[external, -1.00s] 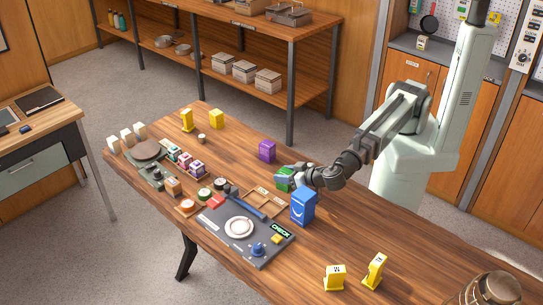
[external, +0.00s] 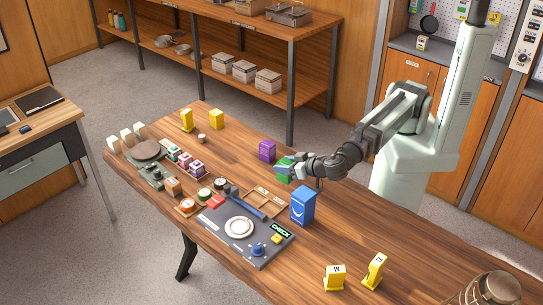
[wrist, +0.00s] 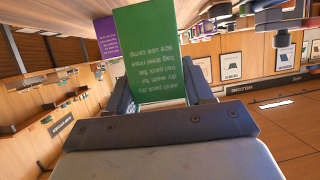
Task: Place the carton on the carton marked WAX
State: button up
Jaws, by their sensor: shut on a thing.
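My gripper (external: 288,170) is shut on a green carton (external: 284,167), which seems to be above the wooden table. In the wrist view the green carton (wrist: 150,55) sits between the two fingers, with small white print facing the camera. A purple carton (external: 267,151) stands on the table just behind and left of the held carton; part of it shows in the wrist view (wrist: 107,37). A larger blue carton (external: 303,206) stands in front and to the right of my gripper. I cannot read the word WAX on any carton.
A wooden compartment tray (external: 265,200) and a grey board with a white dish (external: 239,227) lie in front of my gripper. Yellow stands (external: 335,278) are at the near right. The table is clear between the purple carton and the yellow block (external: 216,119).

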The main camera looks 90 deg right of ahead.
aim_at(286, 163)
jog(key=shift+r, duration=2.9)
